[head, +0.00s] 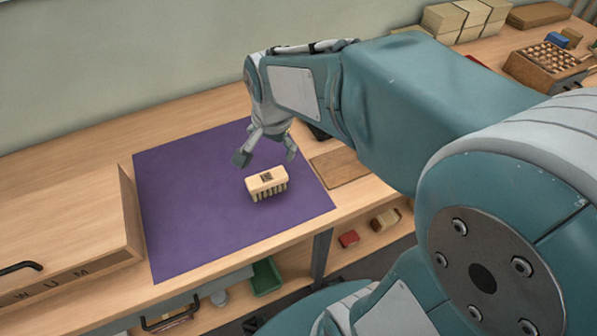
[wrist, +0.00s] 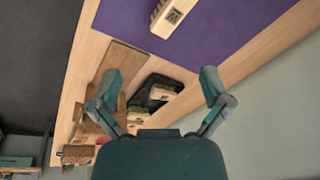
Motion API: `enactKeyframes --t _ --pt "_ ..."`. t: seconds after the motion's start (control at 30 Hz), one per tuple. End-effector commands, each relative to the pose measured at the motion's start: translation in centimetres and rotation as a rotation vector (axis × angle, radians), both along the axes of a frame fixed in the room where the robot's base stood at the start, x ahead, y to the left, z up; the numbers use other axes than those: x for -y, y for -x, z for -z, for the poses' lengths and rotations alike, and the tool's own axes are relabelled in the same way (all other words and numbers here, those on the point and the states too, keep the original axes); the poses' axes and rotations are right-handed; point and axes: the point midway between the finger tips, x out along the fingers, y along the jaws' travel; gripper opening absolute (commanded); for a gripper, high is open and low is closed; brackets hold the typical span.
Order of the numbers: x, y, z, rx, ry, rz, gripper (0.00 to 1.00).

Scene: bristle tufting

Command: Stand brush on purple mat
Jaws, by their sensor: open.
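The brush (head: 267,184) is a pale wooden block with dark bristle tufts and a square dark mark on its top. In the wrist view the brush (wrist: 170,16) shows at the top edge, partly cut off, on the mat (wrist: 220,30). My gripper (head: 266,158) is open and empty, just behind and above the brush, apart from it. In the wrist view its fingers (wrist: 163,92) are spread wide with nothing between them.
A brown board (head: 338,167) lies right of the mat. A wooden box (head: 75,235) with a black handle stands at the left. Stacked pale blocks (head: 445,18) and a rack of pegs (head: 545,65) are at the back right. The mat's left part is clear.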

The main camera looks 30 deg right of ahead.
Motion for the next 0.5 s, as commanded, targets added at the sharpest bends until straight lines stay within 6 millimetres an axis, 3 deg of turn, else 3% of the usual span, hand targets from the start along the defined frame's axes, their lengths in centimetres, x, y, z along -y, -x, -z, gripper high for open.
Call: enactKeyframes --t 0.2,0.5 --pt "0.0 5.6 -3.8 0.125 0.100 -0.361 0.98" --pt "0.0 11.9 -5.6 0.246 0.273 -0.775 0.98"
